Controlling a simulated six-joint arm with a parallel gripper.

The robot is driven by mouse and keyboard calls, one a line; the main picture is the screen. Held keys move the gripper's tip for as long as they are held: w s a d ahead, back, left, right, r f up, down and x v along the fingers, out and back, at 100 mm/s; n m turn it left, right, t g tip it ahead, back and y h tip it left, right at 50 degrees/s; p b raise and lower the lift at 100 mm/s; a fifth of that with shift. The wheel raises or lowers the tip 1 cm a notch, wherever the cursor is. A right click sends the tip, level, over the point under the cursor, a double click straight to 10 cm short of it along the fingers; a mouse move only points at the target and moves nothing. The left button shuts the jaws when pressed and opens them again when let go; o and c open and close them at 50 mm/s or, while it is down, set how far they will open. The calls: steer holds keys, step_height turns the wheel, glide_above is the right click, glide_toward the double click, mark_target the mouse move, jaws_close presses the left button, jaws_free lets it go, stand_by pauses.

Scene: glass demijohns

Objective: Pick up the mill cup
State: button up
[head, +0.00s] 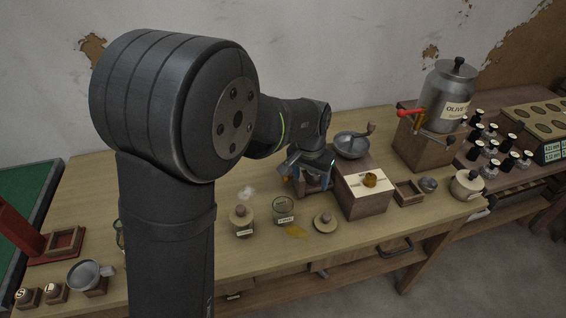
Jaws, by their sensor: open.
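The wooden hand mill (364,201) stands right of centre on the table, with a grey metal bowl (351,147) and a crank on top. A small amber-brown cup (370,180), which looks like the mill cup, sits on the pale front ledge of the mill. My gripper (303,187) is just left of the mill, apart from the cup and low over the table. It is open, and its fingers are small and partly hidden by its own body. I cannot tell whether anything lies between them.
Two labelled jars (241,218) (284,209) and a loose lid (325,221) stand in front of my gripper. A small wooden tray (408,193) and a lidded pot (467,185) are right of the mill. The olive urn (447,95) stands behind. My arm hides the table's left middle.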

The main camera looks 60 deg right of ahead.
steer(key=w+d+r+h, duration=0.3)
steer(key=w+d+r, duration=0.1)
steer(key=d+r, duration=0.25)
glide_toward(315, 175)
steer(key=shift+s+d+f, duration=0.15)
steer(key=shift+f, duration=0.45)
steer(key=shift+s+d+f, duration=0.1)
steer(key=shift+d+f, duration=0.05)
steer(key=shift+f, duration=0.45)
steer(key=shift+s+d+f, duration=0.15)
steer(key=shift+f, duration=0.45)
steer(key=c, duration=0.6)
steer(key=shift+c, duration=0.2)
